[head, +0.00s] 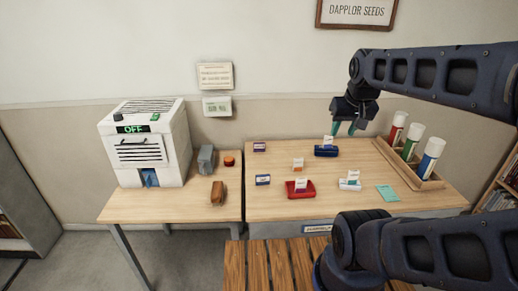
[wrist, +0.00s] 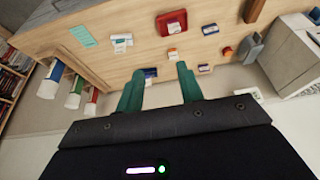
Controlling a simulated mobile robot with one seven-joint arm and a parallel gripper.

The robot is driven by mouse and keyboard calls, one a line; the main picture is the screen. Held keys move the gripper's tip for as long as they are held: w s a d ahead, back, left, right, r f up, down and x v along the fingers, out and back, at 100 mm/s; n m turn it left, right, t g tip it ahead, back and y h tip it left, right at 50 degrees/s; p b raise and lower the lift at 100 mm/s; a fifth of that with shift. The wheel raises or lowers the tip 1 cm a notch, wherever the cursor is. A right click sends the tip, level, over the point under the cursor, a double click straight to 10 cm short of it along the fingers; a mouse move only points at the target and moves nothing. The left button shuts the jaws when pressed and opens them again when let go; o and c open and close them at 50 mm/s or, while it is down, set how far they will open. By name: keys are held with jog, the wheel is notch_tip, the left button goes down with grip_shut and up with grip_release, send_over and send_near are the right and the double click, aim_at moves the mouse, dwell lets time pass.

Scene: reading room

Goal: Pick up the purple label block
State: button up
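The purple label block (head: 259,146) is a small block with a white label, standing near the back left of the right-hand table. It also shows in the wrist view (wrist: 204,68), just right of the fingertips. My gripper (head: 344,128) hangs above the back of the table, to the right of the block and near the blue tray. In the wrist view, its two teal fingers (wrist: 160,69) are apart with nothing held between them.
A blue tray (head: 326,153) and a red tray (head: 301,194) carry label blocks. Orange (head: 298,164), blue (head: 263,180) and teal-white (head: 350,182) blocks stand nearby. A rack (head: 413,171) of tubes is at right. A white machine (head: 146,147) marked OFF stands left.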

jog(key=w+r+n, duration=0.2)
jog(key=w, duration=0.5)
jog(key=n+g+h, duration=0.2)
jog(key=n+g, duration=0.3)
jog(key=n, duration=1.1)
send_over(260, 151)
jog(key=w+a, duration=0.1)
jog(key=a, duration=0.1)
notch_tip(260, 151, down, 30)
jog(key=shift+r, duration=0.25)
jog(key=shift+w+f, duration=0.15)
jog(key=shift+f, duration=0.4)
jog(key=shift+s+d+f, duration=0.1)
jog(key=shift+d+f, duration=0.2)
jog(key=shift+f, duration=1.4)
jog(key=shift+s+d+f, duration=0.1)
jog(key=shift+d+f, duration=0.25)
jog(key=shift+f, duration=1.35)
jog(key=shift+s+d+f, duration=0.1)
jog(key=shift+d+f, duration=0.2)
jog(key=shift+f, duration=1.4)
grip_shut()
